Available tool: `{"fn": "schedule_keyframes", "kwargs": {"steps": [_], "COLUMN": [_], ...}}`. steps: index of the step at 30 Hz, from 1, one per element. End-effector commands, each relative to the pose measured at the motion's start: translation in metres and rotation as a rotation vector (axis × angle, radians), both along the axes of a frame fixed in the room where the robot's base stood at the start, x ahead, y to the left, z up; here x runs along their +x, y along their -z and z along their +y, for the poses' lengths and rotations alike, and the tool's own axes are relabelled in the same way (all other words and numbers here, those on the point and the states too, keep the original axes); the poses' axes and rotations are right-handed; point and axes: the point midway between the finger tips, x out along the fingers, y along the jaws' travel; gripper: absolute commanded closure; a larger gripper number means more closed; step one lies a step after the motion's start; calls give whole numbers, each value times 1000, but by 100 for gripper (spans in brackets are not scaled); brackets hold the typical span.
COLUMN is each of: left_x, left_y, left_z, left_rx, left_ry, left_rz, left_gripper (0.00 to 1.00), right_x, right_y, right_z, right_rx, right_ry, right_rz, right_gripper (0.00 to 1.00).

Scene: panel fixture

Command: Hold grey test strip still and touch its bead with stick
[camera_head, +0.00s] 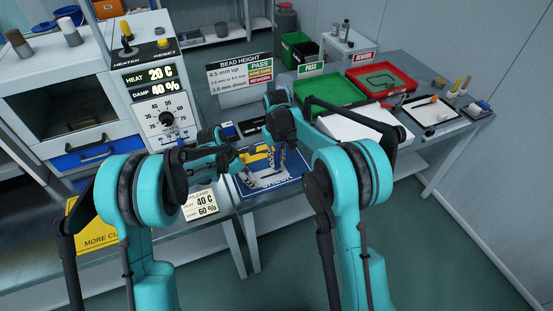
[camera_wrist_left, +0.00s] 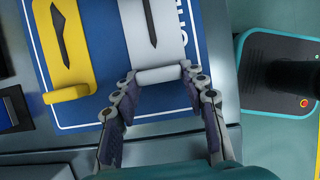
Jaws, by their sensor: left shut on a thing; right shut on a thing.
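The grey test strip (camera_wrist_left: 157,35) lies on a blue mat with a white border (camera_wrist_left: 105,70). A narrow black bead runs along it, and a pale crossbar (camera_wrist_left: 158,75) is at its near end. My left gripper (camera_wrist_left: 159,77) is shut on this crossbar, a finger at each end; it also shows in the head view (camera_head: 246,176). The bead is clear of the fingers. My right gripper (camera_head: 276,154) is beyond the left one, over the mat area, and is shut. The stick in it is too small and hidden to make out.
A yellow strip (camera_wrist_left: 63,40) with a wider black bead lies left of the grey one. A bead-height sign (camera_head: 240,73) stands behind. A green tray (camera_head: 328,90) and a red tray (camera_head: 382,80) are at the back right. A heater panel reading 20 C and 40 % (camera_head: 155,75) stands left.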

Motion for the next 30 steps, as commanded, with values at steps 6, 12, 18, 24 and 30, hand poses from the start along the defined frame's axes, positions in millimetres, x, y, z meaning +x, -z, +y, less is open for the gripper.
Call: {"fn": "schedule_keyframes", "kwargs": {"steps": [6,12,18,24,30], "left_x": [0,0,0,0,0], "left_y": [0,0,0,0,0], "left_z": [0,0,0,0,0], "left_rx": [0,0,0,0,0], "left_ry": [0,0,0,0,0], "left_rz": [-1,-1,-1,-1,0], "left_gripper": [89,89,89,89,89], "right_x": [0,0,0,0,0], "right_y": [0,2,4,6,9], "right_z": [0,0,0,0,0], "right_rx": [0,0,0,0,0], "right_ry": [0,0,0,0,0], "right_rz": [0,0,0,0,0], "right_gripper": [100,100,100,100,100]}}
